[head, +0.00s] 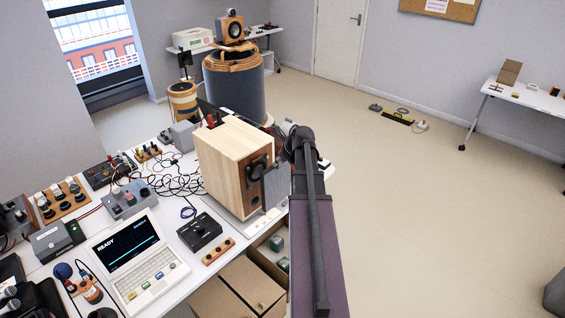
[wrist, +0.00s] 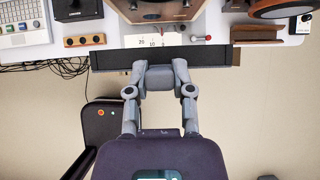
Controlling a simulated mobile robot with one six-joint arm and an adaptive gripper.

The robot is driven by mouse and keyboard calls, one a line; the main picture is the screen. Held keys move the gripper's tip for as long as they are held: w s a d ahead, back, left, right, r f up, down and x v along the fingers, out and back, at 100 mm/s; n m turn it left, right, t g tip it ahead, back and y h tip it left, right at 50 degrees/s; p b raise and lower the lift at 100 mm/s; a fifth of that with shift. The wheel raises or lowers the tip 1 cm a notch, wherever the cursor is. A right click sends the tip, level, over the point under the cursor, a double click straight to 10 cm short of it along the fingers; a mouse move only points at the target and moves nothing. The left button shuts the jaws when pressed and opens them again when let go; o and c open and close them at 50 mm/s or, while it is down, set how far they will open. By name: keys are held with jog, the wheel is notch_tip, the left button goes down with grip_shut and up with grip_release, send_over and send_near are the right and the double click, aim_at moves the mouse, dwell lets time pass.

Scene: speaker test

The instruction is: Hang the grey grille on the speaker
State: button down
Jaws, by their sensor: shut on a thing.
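The speaker (head: 236,150) is a pale wooden box standing upright on the table, with dark round drivers on its front. The grey grille (head: 276,185) is an upright panel just in front of that face, apart from the box as far as I can see. My gripper (wrist: 160,77) is shut on the grille, its two fingers closed about a grey piece. In the head view my arm hides the fingers. In the wrist view the speaker's base (wrist: 155,14) lies ahead of the fingers, with a long dark bar between, probably the grille seen edge-on.
The white table holds a laptop-like terminal (head: 138,255), a black box (head: 200,232) and loose cables (head: 175,180) left of the speaker. A strip with numbers (wrist: 155,40) lies before the speaker. A cardboard box (head: 240,288) is below the table edge.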

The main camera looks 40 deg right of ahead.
jog(key=w, duration=0.9)
jog(key=shift+w+a, duration=0.3)
dwell(0.6)
jog(key=shift+w, duration=0.25)
dwell(4.1)
jog(key=shift+f+b, duration=0.3)
dwell(1.6)
